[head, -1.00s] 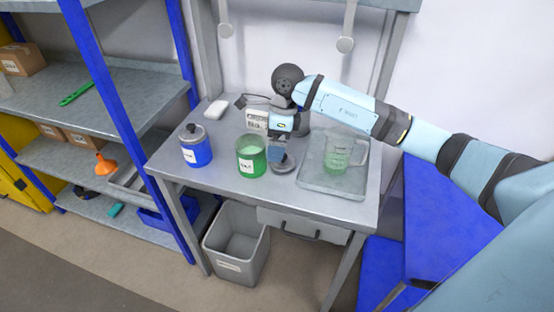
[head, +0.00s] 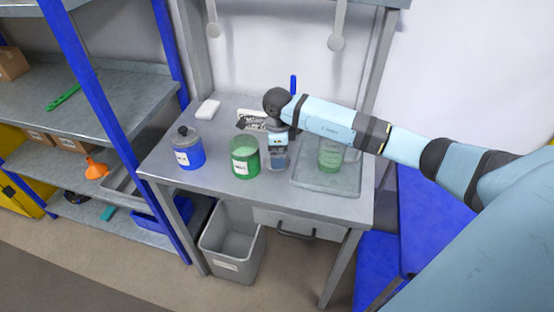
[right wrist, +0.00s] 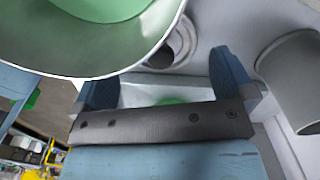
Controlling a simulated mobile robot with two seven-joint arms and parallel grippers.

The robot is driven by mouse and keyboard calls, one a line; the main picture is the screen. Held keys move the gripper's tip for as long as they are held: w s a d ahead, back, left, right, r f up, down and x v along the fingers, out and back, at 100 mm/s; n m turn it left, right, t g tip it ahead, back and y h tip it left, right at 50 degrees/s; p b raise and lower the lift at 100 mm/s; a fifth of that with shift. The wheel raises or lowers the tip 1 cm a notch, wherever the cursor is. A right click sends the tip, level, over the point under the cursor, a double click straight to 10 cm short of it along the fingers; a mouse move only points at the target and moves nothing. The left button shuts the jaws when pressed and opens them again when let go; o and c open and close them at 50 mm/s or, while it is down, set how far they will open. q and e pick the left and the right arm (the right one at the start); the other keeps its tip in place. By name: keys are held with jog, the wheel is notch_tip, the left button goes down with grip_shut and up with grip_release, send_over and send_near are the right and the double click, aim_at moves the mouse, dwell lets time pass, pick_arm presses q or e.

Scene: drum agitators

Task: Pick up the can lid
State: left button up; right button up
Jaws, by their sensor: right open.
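The can lid is mostly covered by my right gripper in the head view, on the bench just right of the open green can (head: 245,158). In the right wrist view, a small round grey piece that looks like the lid (right wrist: 178,46) shows between and beyond the fingers, partly cut off by the can. My right gripper (head: 277,162) points down, its jaws apart and empty; both blue fingers show in the right wrist view (right wrist: 164,80). The can's rim is close to the left finger; I cannot tell whether they touch. My left gripper is out of view.
A beaker with green liquid (head: 331,155) stands on a tray (head: 325,186) at right, under my arm. A label device (head: 252,119) and a white block (head: 208,109) are behind.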

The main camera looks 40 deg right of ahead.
jog(key=shift+f, duration=1.35)
jog(key=c, duration=0.7)
jog(key=shift+r, duration=0.1)
